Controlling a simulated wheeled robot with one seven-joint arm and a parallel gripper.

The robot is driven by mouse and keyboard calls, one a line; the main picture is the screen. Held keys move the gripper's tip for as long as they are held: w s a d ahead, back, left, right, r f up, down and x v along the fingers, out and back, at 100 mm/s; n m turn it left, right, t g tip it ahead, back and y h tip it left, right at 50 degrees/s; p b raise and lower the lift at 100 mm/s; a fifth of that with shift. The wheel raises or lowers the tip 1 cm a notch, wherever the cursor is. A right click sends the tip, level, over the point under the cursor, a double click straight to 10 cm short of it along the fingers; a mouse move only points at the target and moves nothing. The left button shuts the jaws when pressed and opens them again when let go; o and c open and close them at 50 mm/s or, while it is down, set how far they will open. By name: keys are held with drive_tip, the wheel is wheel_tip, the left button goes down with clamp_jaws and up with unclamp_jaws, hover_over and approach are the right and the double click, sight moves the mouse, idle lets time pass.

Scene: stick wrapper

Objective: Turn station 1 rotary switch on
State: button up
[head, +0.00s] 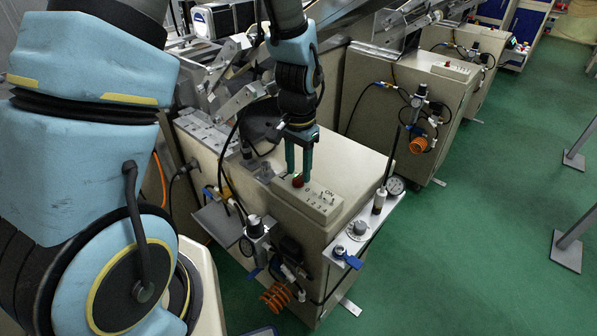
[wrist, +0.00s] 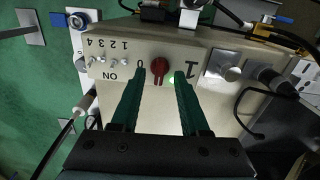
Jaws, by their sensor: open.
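The station 1 rotary switch is a red knob (wrist: 158,69) on a beige control box (head: 325,206) on top of the near cabinet. In the wrist view a "0" is printed to its left and a large "I" to its right. A dark bar crosses the knob roughly upright in that view; I cannot tell its exact setting. My gripper (wrist: 160,77) is open, with its green fingers on either side of the knob. I cannot tell whether they touch it. In the head view my gripper (head: 298,177) points down at the knob, which is partly hidden.
Small toggle switches (wrist: 108,62) marked 1 to 4 and "ON" share the box. Another cabinet (head: 385,105) stands behind.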

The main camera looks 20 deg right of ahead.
sight(298, 176)
wheel_tip(298, 176, up, 9)
drive_tip(key=b, duration=0.1)
drive_tip(key=shift+r, duration=0.2)
idle(0.4)
drive_tip(key=w+a+r+n+t, duration=0.1)
drive_tip(key=a+n, duration=0.9)
drive_tip(key=a, duration=1.5)
drive_tip(key=shift+r+n+t, duration=0.2)
drive_tip(key=shift+n+t, duration=0.1)
drive_tip(key=shift+a, duration=0.1)
